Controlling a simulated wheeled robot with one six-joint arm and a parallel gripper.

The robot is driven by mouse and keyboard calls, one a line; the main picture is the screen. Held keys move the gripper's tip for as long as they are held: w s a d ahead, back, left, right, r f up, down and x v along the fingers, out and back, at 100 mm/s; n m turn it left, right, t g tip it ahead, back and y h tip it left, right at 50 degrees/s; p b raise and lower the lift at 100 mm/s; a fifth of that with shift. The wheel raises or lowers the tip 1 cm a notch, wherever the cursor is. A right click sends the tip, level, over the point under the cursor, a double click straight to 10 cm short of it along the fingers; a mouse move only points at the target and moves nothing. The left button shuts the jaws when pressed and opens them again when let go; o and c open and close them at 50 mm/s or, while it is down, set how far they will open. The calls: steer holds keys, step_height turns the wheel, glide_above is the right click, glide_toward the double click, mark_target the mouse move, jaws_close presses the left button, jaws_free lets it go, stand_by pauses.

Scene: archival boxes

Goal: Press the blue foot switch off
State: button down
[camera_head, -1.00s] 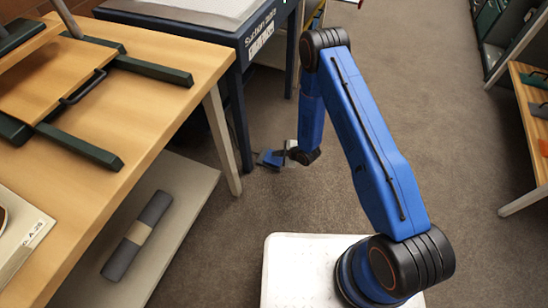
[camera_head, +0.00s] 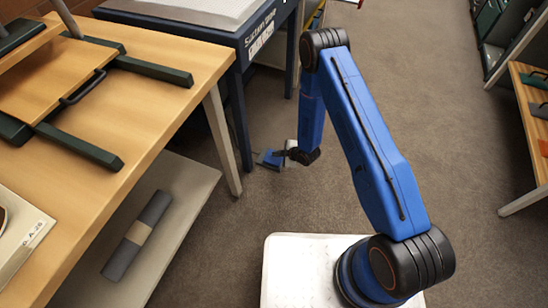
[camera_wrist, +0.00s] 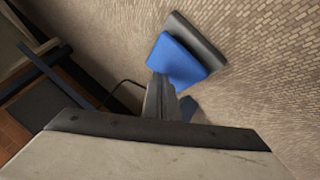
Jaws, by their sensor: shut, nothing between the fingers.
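The blue foot switch (camera_head: 270,158) is on the carpet near the legs of the dark blue table. In the wrist view its blue pedal (camera_wrist: 180,62) sits against a dark grey base (camera_wrist: 198,42). My gripper (camera_head: 283,154) is low, just right of the switch in the head view. In the wrist view the shut, empty fingers (camera_wrist: 161,84) point at the near edge of the pedal and overlap it in the picture. I cannot tell whether they touch it. The gripper body hides the floor nearest the wrist camera.
A wooden table (camera_head: 185,75) with a lower shelf (camera_head: 165,250) stands at the left. The dark blue suction table (camera_head: 240,45) is behind the switch. A dark cable (camera_wrist: 122,85) runs near the switch. The carpet (camera_head: 430,110) at the right is open.

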mark_target(276, 159)
steer(key=shift+f, duration=0.85)
stand_by(0.7)
steer(key=shift+r, duration=0.9)
step_height(276, 159, up, 6)
stand_by(0.8)
steer(key=shift+r, duration=0.1)
